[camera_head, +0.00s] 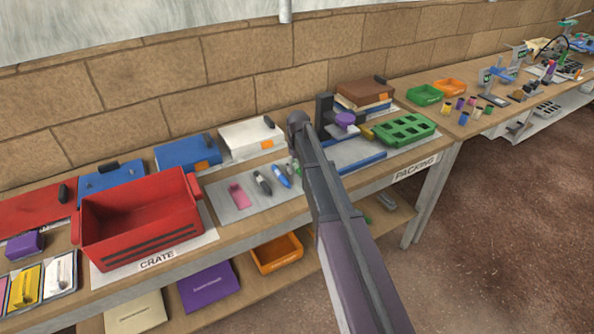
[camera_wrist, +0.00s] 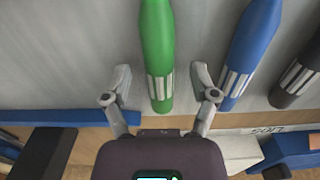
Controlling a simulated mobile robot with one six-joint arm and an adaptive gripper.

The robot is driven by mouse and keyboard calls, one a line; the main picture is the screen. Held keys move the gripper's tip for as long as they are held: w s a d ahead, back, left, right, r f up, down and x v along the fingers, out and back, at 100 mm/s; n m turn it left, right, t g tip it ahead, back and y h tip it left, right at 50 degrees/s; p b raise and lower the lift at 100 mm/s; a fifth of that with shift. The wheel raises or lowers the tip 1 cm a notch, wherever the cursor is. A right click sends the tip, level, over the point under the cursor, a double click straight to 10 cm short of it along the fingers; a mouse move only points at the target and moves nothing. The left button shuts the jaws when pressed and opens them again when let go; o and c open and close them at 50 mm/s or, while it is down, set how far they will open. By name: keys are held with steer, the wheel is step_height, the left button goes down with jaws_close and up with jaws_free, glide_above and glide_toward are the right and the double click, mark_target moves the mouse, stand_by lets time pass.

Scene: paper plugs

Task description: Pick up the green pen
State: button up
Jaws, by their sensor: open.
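The green pen (camera_wrist: 157,45) lies on a light grey mat (camera_wrist: 90,45) in the wrist view, with a striped grey band on its near part. My gripper (camera_wrist: 160,72) is open, one finger on each side of the green pen's banded end. Neither finger visibly touches it; how high the fingers are above the mat I cannot tell.
A blue pen (camera_wrist: 248,45) lies close to the right finger, and a dark pen (camera_wrist: 297,80) lies further right. In the head view a red crate (camera_head: 137,232) stands left of the mat. A green tray (camera_head: 405,130) stands right of my arm.

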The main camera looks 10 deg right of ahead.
mark_target(298, 166)
steer(key=c, duration=1)
steer(key=shift+c, duration=0.2)
steer(key=shift+r, duration=0.15)
step_height(298, 166, up, 3)
steer(key=p, duration=0.3)
steer(key=shift+r+p, duration=0.2)
steer(key=shift+p, duration=0.15)
steer(key=s, duration=0.5)
steer(key=s+a+r+p, duration=0.1)
steer(key=s, duration=0.4)
steer(key=s+a, duration=0.1)
steer(key=s, duration=0.5)
steer(key=shift+r, duration=0.15)
